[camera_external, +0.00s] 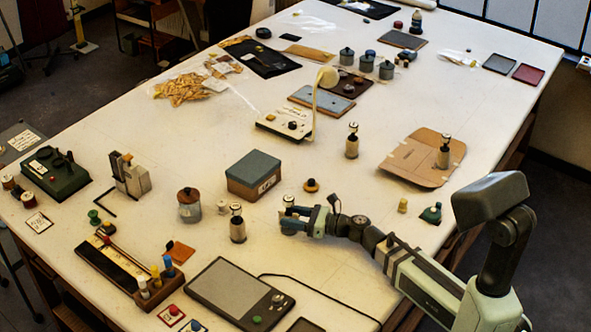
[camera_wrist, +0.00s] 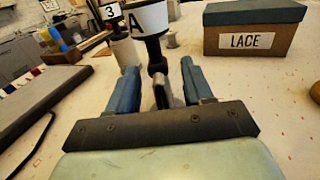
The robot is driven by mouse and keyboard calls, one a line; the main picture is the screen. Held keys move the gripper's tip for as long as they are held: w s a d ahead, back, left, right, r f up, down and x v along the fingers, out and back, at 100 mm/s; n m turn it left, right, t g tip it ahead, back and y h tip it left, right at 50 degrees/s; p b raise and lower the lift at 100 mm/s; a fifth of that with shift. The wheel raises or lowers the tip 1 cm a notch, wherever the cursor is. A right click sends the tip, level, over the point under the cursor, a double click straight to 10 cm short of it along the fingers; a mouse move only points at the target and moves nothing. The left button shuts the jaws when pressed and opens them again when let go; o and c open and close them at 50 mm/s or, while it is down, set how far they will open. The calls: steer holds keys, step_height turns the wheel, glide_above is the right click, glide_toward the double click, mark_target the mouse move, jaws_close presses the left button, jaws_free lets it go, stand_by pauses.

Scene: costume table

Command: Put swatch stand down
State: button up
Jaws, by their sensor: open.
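A swatch stand with a white tag marked A (camera_wrist: 150,19) is between my gripper's fingers in the wrist view; its dark stem runs down between them. In the external view its top (camera_external: 288,201) shows just above my gripper (camera_external: 294,222). My gripper (camera_wrist: 160,88) is open, with a blue finger on each side of the stem and gaps visible beside it. The stand looks upright. Its foot is largely hidden, so I cannot tell how it meets the table. A similar stand tagged 3 (camera_wrist: 113,12) is just left of it, and stands (camera_external: 237,223) on the table.
A blue-lidded LACE box (camera_external: 254,176) is behind my gripper, also at right in the wrist view (camera_wrist: 253,30). A dark tablet (camera_external: 236,290) with a cable lies front left. An orange-brown knob (camera_external: 311,185) is close behind. Other stands (camera_external: 351,142) are farther back.

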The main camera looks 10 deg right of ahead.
mark_target(282, 212)
steer(key=v, duration=0.4)
steer(key=shift+s+d, duration=0.15)
steer(key=shift+d, duration=0.15)
stand_by(0.6)
steer(key=shift+a+r, duration=0.15)
steer(key=shift+r, duration=0.15)
steer(key=shift+x, duration=3.85)
steer(key=shift+c, duration=0.5)
jaws_close()
